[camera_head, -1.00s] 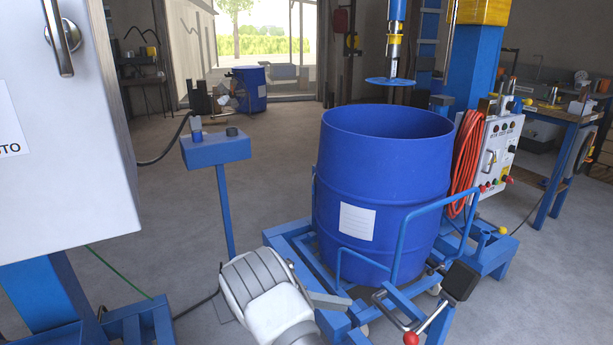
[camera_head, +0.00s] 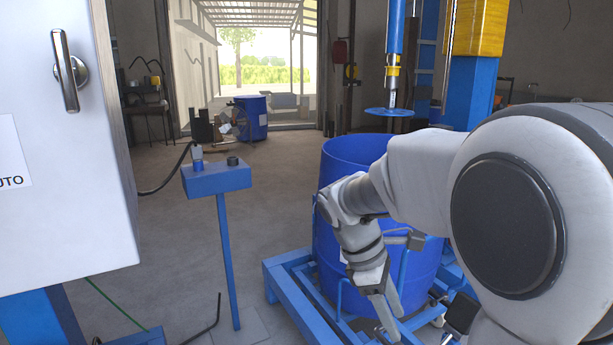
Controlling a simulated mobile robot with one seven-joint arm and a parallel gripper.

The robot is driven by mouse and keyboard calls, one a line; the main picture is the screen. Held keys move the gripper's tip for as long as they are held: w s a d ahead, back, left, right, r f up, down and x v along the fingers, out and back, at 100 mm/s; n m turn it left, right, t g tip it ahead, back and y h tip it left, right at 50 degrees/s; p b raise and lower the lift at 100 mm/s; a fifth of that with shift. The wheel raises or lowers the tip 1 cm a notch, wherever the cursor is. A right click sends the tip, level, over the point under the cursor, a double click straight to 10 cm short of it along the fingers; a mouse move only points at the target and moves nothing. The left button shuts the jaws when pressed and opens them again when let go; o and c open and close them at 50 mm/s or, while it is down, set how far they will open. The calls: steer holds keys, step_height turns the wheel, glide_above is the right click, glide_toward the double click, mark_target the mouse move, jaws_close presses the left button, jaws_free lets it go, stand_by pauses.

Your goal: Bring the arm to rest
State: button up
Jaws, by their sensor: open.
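My arm (camera_head: 440,190) reaches in from the right edge, bent, with its large rounded joint close to the camera. My gripper (camera_head: 388,308) hangs from the wrist, pointing downward in front of the blue drum (camera_head: 345,155). It is open, with nothing seen between its fingers. The drum stands upright on a blue wheeled frame (camera_head: 290,275). My arm hides much of the drum's right side and most of its white label. I cannot tell whether the gripper touches the drum or frame.
The mixer's disc (camera_head: 390,112) hangs above the drum beside the blue column (camera_head: 470,90). A blue pedestal with buttons (camera_head: 215,178) stands left of the drum. A white cabinet (camera_head: 60,170) fills the left edge. Open floor (camera_head: 285,190) lies behind the pedestal.

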steer(key=s+r+m+t+y, duration=0.2)
steer(key=s+r+m+t, duration=0.1)
steer(key=s+m, duration=0.45)
steer(key=s+r+m+t+y, duration=0.35)
steer(key=s+m, duration=0.25)
steer(key=s, duration=0.2)
step_height(320, 180, up, 25)
steer(key=p, duration=2.5)
steer(key=shift+w+a+f+h, duration=0.15)
steer(key=shift+a+f+h, duration=0.05)
steer(key=shift+a+h, duration=0.2)
